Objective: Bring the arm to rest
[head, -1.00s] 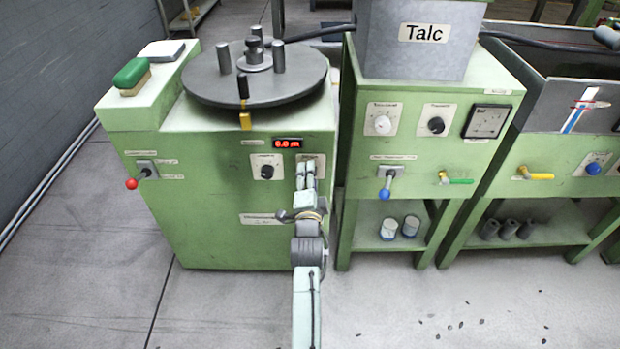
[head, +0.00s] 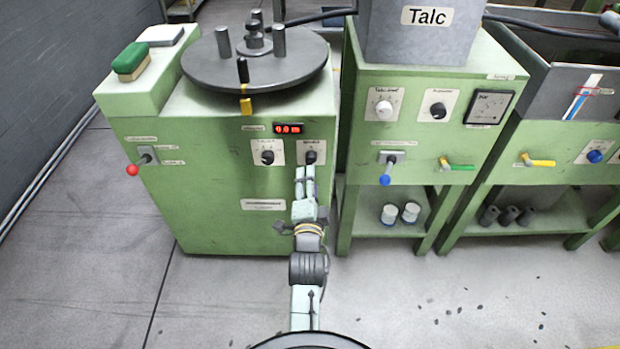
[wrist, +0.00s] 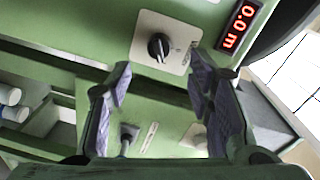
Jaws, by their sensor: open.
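My gripper (head: 306,178) is in front of the green machine at the left, with its fingers pointing at the front panel. The right-hand black knob (head: 311,157) shows just above the fingertips. In the wrist view my gripper (wrist: 159,64) has its two fingers spread apart, with nothing between them. There the black knob (wrist: 158,47) on its white plate lies beyond the fingertips, clear of both fingers. The red display (head: 288,129) reads 0.0 m, and it also shows in the wrist view (wrist: 238,25).
A second black knob (head: 267,157) and a red-tipped lever (head: 133,170) sit on the same panel. A round turntable (head: 254,72) with pegs is on top. The Talc machine (head: 352,140) stands close at right, with a blue-tipped lever (head: 385,179). The floor (head: 220,305) in front is clear.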

